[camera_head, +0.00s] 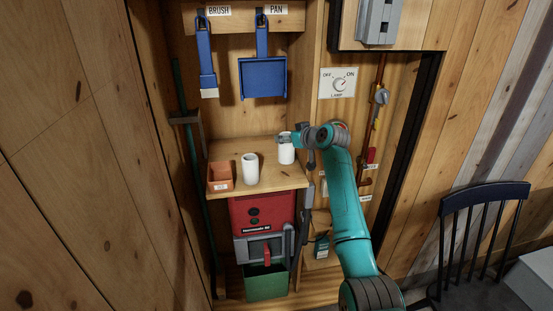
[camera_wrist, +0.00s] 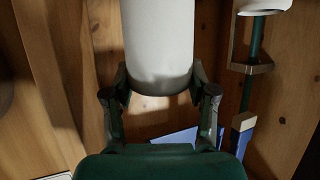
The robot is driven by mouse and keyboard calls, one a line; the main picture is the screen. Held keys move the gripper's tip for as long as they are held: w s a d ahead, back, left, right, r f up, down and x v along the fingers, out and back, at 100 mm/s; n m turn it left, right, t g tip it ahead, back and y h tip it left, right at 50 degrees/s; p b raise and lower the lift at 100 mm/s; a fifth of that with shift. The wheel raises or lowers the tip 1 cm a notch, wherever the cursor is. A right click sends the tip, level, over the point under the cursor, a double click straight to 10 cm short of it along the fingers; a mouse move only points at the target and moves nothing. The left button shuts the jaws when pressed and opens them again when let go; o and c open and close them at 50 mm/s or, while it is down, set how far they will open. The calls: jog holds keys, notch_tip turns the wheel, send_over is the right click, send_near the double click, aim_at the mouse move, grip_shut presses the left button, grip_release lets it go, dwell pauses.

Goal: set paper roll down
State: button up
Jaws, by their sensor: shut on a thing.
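A white paper roll (camera_head: 286,155) stands upright in my gripper (camera_head: 285,138), over the right part of the wooden shelf (camera_head: 270,178). I cannot tell whether its lower end touches the shelf. In the wrist view the roll (camera_wrist: 158,40) lies between the two fingers of my gripper (camera_wrist: 160,92), which are shut on it. Its far end is cut off by the frame. A second white cylinder (camera_head: 250,168) stands upright on the shelf, left of the held roll and apart from it.
An orange box (camera_head: 220,183) sits at the shelf's left end. A blue brush (camera_head: 206,60) and blue pan (camera_head: 263,78) hang on the wall above. A red unit (camera_head: 250,212) is below the shelf. A lamp switch (camera_head: 339,84) is to the right.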

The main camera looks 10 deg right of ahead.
aim_at(291, 155)
jog(key=shift+f, duration=3.55)
jog(key=shift+f, duration=0.1)
jog(key=o, duration=1.3)
jog(key=shift+s+d+r, duration=0.25)
jog(key=shift+s+r, duration=0.05)
jog(key=shift+s, duration=0.2)
jog(key=v, duration=1.1)
jog(key=shift+w, duration=0.1)
jog(key=shift+f, duration=0.1)
